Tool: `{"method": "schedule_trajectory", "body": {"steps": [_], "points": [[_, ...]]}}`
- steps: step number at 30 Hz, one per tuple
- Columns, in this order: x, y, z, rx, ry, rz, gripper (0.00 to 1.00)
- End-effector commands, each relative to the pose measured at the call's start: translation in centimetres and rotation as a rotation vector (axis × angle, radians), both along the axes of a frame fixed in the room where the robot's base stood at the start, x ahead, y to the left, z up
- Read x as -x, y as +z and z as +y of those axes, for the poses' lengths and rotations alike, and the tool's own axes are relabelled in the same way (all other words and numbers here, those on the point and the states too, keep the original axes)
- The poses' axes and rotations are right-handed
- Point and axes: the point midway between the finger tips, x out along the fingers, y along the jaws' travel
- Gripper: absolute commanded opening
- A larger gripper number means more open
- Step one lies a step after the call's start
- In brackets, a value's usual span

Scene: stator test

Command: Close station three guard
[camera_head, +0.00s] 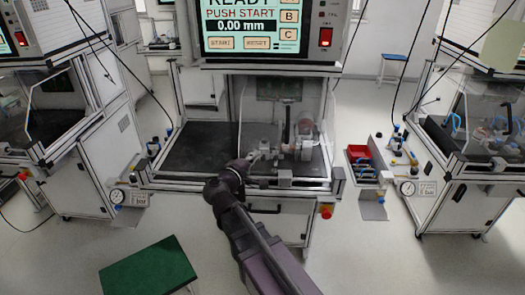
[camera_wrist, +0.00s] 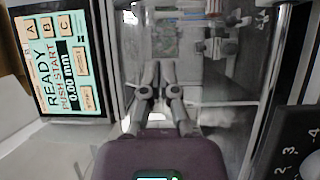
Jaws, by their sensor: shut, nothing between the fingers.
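The middle station (camera_head: 205,150) stands straight ahead, with a dark bench and a metal fixture (camera_head: 295,140) inside its frame. No station number is readable on it. Its clear guard is hard to make out, and I cannot tell how far it is open. My gripper (camera_head: 262,153) is at the station's front edge, left of the fixture, and partly blends with it. In the wrist view my gripper (camera_wrist: 159,72) is shut and empty, pointing toward the station's interior. A shiny metal bar (camera_wrist: 268,85) runs along the right of that view.
A screen (camera_head: 245,25) reading PUSH START hangs above the station; it also shows in the wrist view (camera_wrist: 62,65). A red bin (camera_head: 360,153) stands at the right. Similar stations flank it, left (camera_head: 70,130) and right (camera_head: 460,150). A green-topped stand (camera_head: 148,275) is at the lower left.

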Motion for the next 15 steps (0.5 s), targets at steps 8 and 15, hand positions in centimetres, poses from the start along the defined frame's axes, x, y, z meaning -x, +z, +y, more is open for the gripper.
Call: {"method": "schedule_trajectory", "body": {"steps": [8,15], "points": [[1.30,-0.02,0.83,0.000,-0.001,0.000,0.00],[1.32,-0.02,0.85,0.000,-0.001,0.000,0.00]]}}
